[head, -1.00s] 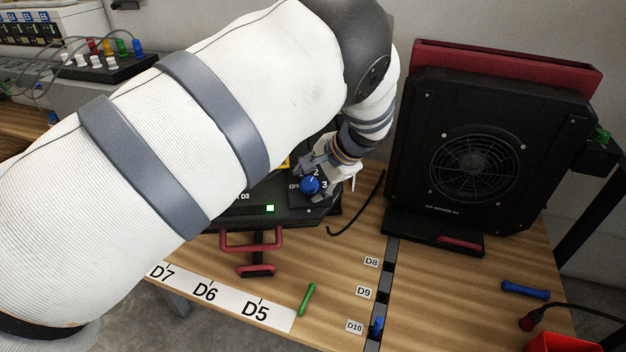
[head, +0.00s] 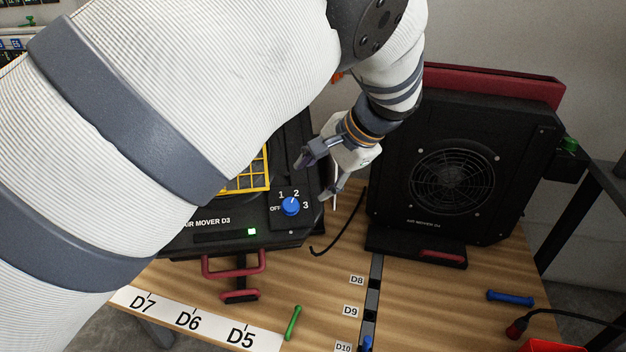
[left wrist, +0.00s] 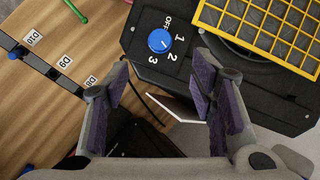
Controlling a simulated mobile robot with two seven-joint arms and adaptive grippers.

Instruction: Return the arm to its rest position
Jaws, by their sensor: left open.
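My left gripper (head: 318,174) is open and empty in the head view. It is above the right side of the black air mover D3 (head: 210,238), apart from the blue knob (head: 290,206). The knob's dial is marked OFF, 1, 2, 3, and a green light (head: 251,231) glows on the front panel. In the left wrist view the open fingers (left wrist: 163,110) stand below the knob (left wrist: 159,40) with nothing between them. My left arm covers much of the left side of the head view. My right gripper is not in view.
A second black air mover (head: 455,165) stands upright to the right of my gripper. A yellow grille (head: 252,172) lies on air mover D3. A green rod (head: 292,322), a blue rod (head: 510,297) and a black cable (head: 345,230) are on the wooden table (head: 430,310).

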